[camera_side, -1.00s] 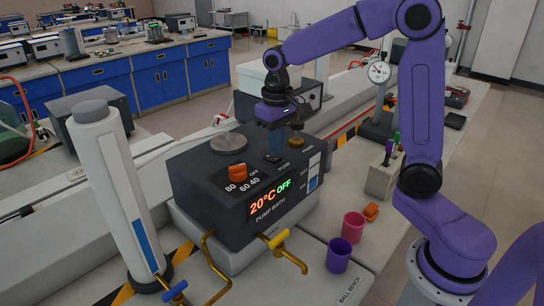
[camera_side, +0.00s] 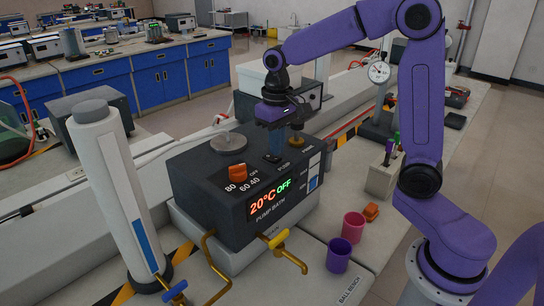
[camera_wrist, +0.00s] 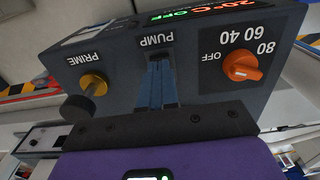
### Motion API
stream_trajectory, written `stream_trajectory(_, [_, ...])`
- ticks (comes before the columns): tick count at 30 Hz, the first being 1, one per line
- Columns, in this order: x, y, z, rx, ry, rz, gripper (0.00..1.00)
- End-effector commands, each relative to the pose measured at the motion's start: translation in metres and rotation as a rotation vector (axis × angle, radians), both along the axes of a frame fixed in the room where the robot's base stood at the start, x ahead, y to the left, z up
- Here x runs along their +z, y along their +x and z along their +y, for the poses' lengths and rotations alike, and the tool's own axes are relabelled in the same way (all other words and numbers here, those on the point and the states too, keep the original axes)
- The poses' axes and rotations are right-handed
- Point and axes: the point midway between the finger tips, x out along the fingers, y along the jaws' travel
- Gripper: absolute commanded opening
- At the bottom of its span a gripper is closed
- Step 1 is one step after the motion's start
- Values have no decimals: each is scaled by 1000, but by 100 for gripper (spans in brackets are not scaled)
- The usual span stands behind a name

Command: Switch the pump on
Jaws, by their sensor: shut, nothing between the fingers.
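The dark pump bath (camera_side: 215,215) stands on the bench in the side view, its display (camera_side: 270,195) reading 20°C OFF. In the wrist view the bath's top panel (camera_wrist: 205,95) shows upside down, with a PUMP label just beyond my fingertips. My gripper (camera_side: 273,157) points down over the top panel near that label. Its blue fingers are together and empty in the wrist view (camera_wrist: 159,65). The pump switch itself is hidden or too small to make out by the fingertips. I cannot tell whether they touch it.
An orange dial (camera_side: 236,171) sits on the bath's top, and a yellow PRIME knob (camera_wrist: 94,84) is beside the fingers. A round lid (camera_side: 228,143) lies behind the dial. Magenta (camera_side: 353,226) and purple (camera_side: 339,255) cups stand to the right. A white column (camera_side: 118,200) rises at the left.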

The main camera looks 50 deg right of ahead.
Motion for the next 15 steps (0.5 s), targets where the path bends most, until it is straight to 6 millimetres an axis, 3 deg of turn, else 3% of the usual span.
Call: stream_trajectory(15, [-6,0,0,0,0,0,0])
